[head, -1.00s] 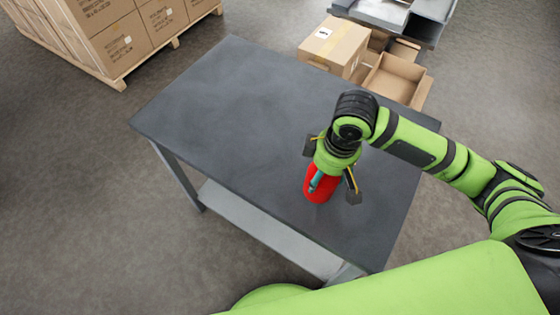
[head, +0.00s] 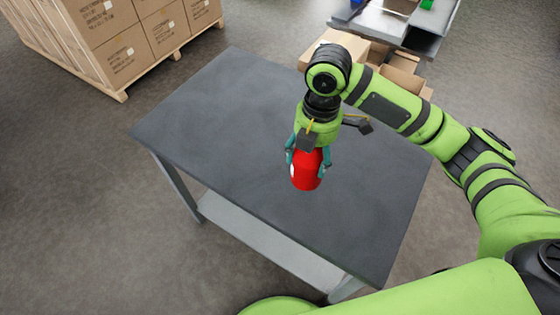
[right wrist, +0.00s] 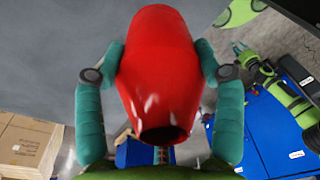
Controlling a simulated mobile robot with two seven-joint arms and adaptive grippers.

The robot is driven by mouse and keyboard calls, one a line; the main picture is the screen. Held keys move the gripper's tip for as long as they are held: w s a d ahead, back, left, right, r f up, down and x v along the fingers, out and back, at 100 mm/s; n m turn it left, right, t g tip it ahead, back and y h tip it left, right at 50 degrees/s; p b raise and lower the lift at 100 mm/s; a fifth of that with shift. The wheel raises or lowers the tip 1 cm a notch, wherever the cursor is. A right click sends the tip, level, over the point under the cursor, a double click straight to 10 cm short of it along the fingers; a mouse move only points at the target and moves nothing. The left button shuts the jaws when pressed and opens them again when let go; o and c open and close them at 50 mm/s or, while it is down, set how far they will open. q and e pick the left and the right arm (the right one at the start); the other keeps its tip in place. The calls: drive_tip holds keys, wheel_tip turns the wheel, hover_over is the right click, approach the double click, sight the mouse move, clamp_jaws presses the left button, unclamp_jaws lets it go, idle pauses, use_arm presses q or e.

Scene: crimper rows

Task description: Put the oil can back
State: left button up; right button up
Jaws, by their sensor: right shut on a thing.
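The red oil can (head: 306,172) is between the teal fingers of my right gripper (head: 307,160) in the head view. The gripper is shut on it, with a finger on each side. The can appears raised above the dark grey table (head: 220,120). In the right wrist view the oil can (right wrist: 158,65) fills the middle, its narrow dark-ended part toward the camera. My left gripper (right wrist: 241,48) seems to show small at the right of that view; its opening is too small to judge. It is not in the head view.
The table top around the can is clear. Behind it are cardboard boxes (head: 402,82) and a metal bench (head: 385,22) with small blue and green items. A pallet of cartons (head: 130,45) stands at the far left. Blue cabinets (right wrist: 275,125) show in the wrist view.

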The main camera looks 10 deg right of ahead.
drive_tip(key=shift+w+a+f+p, duration=0.4)
drive_tip(key=shift+w+a+f, duration=0.45)
drive_tip(key=shift+w+f, duration=0.5)
drive_tip(key=shift+w+a+f+p, duration=0.4)
drive_tip(key=shift+w+a+f, duration=0.55)
drive_tip(key=shift+f, duration=0.75)
drive_tip(key=shift+w+a+f+p, duration=0.4)
drive_tip(key=shift+w+a+f, duration=0.35)
drive_tip(key=shift+w+f, duration=0.65)
drive_tip(key=shift+s+f, duration=0.1)
drive_tip(key=shift+f, duration=0.1)
drive_tip(key=o, duration=1.3)
drive_tip(key=r, duration=0.4)
drive_tip(key=r+b, duration=0.1)
drive_tip(key=r, duration=0.3)
drive_tip(key=r+b, duration=0.1)
drive_tip(key=r, duration=0.3)
drive_tip(key=shift+d+r, duration=0.1)
drive_tip(key=shift+d, duration=0.25)
